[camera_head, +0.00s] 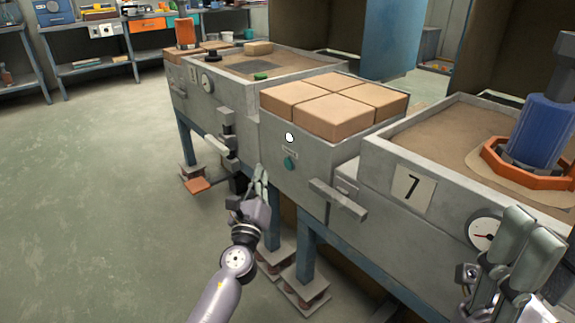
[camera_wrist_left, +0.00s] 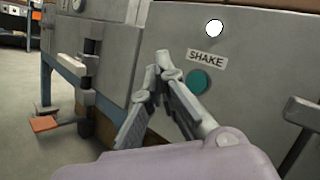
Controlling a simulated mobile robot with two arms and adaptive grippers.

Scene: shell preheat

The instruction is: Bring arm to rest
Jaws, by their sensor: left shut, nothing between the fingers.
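My left gripper (camera_head: 262,172) is shut and empty, in front of the grey machine panel. In the left wrist view its fingers (camera_wrist_left: 160,62) come together at the tips, just left of the teal button (camera_wrist_left: 198,81) under the "SHAKE" label (camera_wrist_left: 207,57). The button also shows in the head view (camera_head: 291,162), up and to the right of the gripper. I cannot tell whether the fingertips touch the panel. My right gripper (camera_head: 523,245) is at the lower right, before the station marked 7; its fingers overlap and I cannot tell how far apart they are.
A lit white lamp (camera_head: 289,136) is above the button. A lever handle (camera_head: 338,200) sticks out to the right, another (camera_head: 222,155) to the left. Foot pedals (camera_head: 198,185) are below. A blue cylinder (camera_head: 541,130) stands on station 7. The floor (camera_head: 90,200) at left is clear.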

